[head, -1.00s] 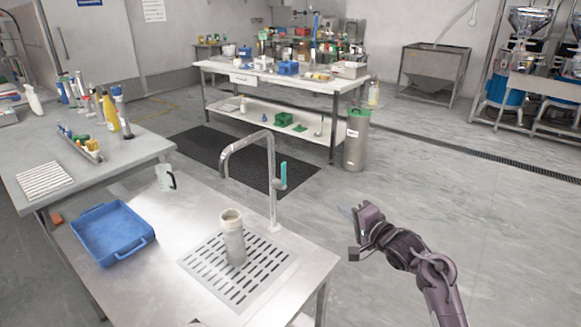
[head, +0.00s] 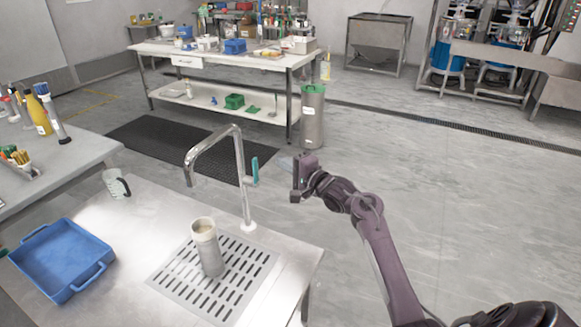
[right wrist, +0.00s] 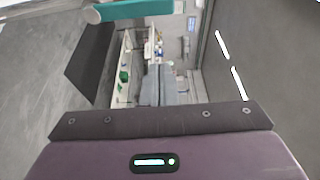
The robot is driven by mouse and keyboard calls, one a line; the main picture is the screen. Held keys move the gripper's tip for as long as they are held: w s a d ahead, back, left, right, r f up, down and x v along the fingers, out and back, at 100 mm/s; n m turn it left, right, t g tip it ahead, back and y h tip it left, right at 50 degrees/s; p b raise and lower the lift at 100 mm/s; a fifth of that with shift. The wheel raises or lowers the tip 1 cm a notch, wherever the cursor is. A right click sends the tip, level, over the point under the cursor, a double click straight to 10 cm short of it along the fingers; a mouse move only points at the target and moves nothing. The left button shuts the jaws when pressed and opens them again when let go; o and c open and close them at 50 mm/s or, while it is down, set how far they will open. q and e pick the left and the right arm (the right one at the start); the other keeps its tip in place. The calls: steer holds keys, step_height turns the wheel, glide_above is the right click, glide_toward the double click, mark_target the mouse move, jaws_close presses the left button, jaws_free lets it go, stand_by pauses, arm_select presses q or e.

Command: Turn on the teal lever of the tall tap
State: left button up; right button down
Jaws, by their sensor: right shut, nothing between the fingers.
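The tall tap (head: 240,165) is a chrome column with a bent spout, standing at the right rear of the steel counter. Its teal lever (head: 254,171) is on the column's right side and points upward. The lever also shows large at the top of the right wrist view (right wrist: 140,9). My right gripper (head: 297,187) is to the right of the lever, a short gap away and apart from it in the head view. Its fingers (right wrist: 158,88) are together with nothing between them. My left gripper is not in view.
A pale cylindrical container (head: 208,248) stands on the slotted drain plate (head: 165,280) below the spout. A blue tray (head: 62,262) and a mug (head: 116,184) are farther left on the counter. Open floor lies right of the counter.

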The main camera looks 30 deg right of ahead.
mark_target(256, 172)
steer(key=a, duration=0.1)
steer(key=w+a+p, duration=0.1)
steer(key=a, duration=0.1)
steer(key=w+a+p, duration=0.1)
steer(key=shift+w+a+f, duration=0.1)
steer(key=shift+w+a, duration=0.1)
steer(key=shift+w, duration=0.05)
